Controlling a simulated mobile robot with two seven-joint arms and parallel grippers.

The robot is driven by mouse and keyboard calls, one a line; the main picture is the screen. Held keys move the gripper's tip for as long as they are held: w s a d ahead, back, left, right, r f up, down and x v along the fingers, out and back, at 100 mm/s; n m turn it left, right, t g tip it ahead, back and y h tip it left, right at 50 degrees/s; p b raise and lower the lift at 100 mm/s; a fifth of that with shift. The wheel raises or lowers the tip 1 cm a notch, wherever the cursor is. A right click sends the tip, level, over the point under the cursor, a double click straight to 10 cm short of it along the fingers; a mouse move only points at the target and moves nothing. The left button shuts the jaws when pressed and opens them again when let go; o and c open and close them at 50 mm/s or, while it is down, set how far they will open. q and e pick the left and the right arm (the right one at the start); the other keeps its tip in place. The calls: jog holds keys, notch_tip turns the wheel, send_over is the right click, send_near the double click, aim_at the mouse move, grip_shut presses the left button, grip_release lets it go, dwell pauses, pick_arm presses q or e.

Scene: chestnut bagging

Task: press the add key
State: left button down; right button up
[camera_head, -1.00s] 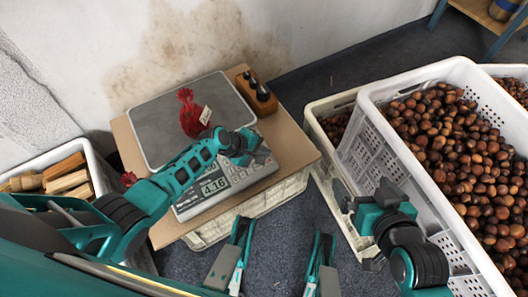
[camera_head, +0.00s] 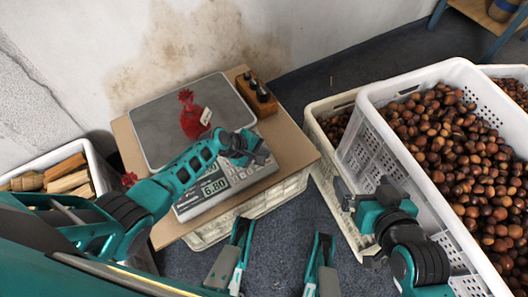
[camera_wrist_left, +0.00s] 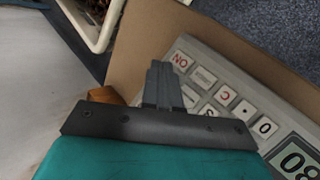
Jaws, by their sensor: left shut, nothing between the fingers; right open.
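The scale's key panel (camera_head: 245,174) sits at the front of the scale on a brown board, with a lit display (camera_head: 214,187) whose lower line reads about 6.80. My left gripper (camera_head: 262,153) is shut and empty, over the panel's right end. In the left wrist view its closed fingers (camera_wrist_left: 162,84) are close to the keys (camera_wrist_left: 222,98), beside ON, C and 0. I cannot make out the add key or whether a key is touched. A red net bag (camera_head: 191,118) lies on the weighing plate (camera_head: 160,145). My right gripper (camera_head: 366,196) is open and empty.
A wooden block with dark-handled pieces (camera_head: 258,95) stands at the board's back right. White crates with chestnuts (camera_head: 445,130) fill the right, near my right gripper. A crate of wood pieces (camera_head: 66,177) is at left. Dark carpet (camera_head: 285,235) shows between.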

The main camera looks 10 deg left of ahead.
pick_arm(q)
jog(key=shift+s+d+r+p, duration=0.1)
jog(key=shift+s+r+p, duration=0.05)
jog(key=shift+r+p, duration=0.35)
jog(key=shift+r, duration=0.1)
jog(key=r+p, duration=0.3)
jog(key=s+d+r+p, duration=0.1)
jog(key=p, duration=0.1)
jog(key=shift+d+r, duration=0.1)
jog(key=shift+r, duration=0.15)
dwell(1.4)
